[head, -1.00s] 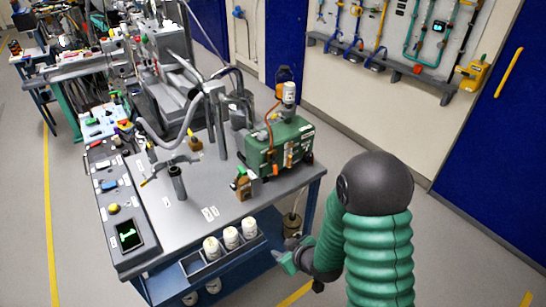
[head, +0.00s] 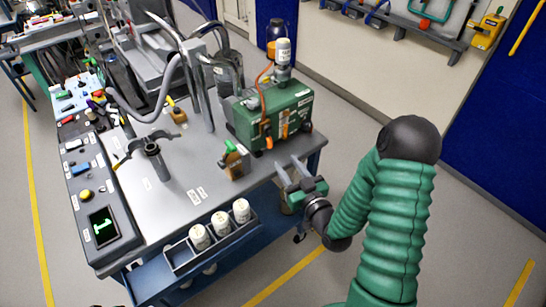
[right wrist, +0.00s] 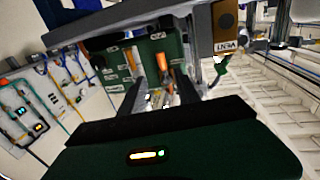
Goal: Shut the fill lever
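A green unit (head: 278,112) stands at the table's right end. It carries two orange handles on its front: one near the middle (head: 285,130) and one at the lower left (head: 268,142). I cannot read which is the fill lever. A brown block (head: 236,166) with a green handle (head: 230,147) stands beside it; in the right wrist view this block (right wrist: 226,18) reads VENT upside down. My right gripper (head: 289,168) is open and empty, just in front of the unit at the table's edge. An orange handle (right wrist: 163,64) shows beyond its fingers, apart from them. My left gripper is out of view.
White bottles (head: 221,222) stand in a tray below the table's front edge. A grey post with a clamp (head: 153,160), bent pipes and a control panel (head: 104,226) occupy the table's left. The tabletop between panel and VENT block is mostly bare.

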